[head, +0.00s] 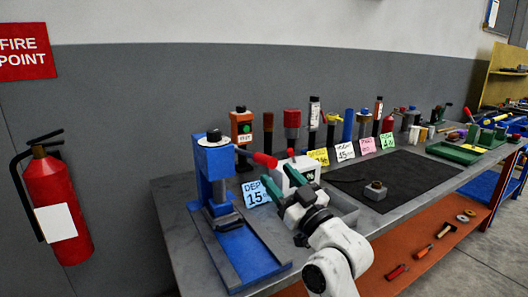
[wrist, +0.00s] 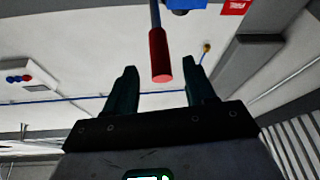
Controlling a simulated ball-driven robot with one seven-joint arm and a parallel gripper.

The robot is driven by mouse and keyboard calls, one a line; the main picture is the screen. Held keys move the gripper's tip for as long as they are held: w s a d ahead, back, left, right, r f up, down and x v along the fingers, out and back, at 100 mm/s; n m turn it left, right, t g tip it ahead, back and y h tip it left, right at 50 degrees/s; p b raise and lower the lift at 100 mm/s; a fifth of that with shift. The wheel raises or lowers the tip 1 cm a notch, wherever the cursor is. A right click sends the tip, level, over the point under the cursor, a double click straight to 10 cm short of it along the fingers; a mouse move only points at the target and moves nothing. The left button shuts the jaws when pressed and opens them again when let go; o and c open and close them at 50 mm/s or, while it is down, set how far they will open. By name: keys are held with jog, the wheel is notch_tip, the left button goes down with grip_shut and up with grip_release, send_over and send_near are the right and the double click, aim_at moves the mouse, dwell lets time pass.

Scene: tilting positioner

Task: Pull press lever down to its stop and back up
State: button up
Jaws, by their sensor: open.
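The blue press (head: 214,175) stands on the left end of the grey bench. Its lever has a red grip (head: 264,160) and sticks out to the right from the press head. In the wrist view the red grip (wrist: 159,55) hangs from a thin rod at the top, between and beyond the two fingers. My gripper (head: 273,192) is open, with dark green fingers, just below and right of the lever in the head view. The open gripper also shows in the wrist view (wrist: 162,92), with a gap around the grip. I cannot see any contact with it.
A white box-shaped device (head: 297,172) stands close behind my gripper. A blue card (head: 254,193) is beside the press. Several bottles and tools line the back of the bench. A black mat (head: 395,180) lies to the right, holding a small metal block (head: 375,190).

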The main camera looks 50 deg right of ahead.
aim_at(266, 161)
jog(key=p+x, duration=0.2)
jog(key=x, duration=0.4)
jog(key=shift+w+r+p, duration=0.1)
jog(key=shift+w+p, duration=0.05)
jog(key=shift+p, duration=0.25)
jog(key=shift+c, duration=0.4)
grip_shut()
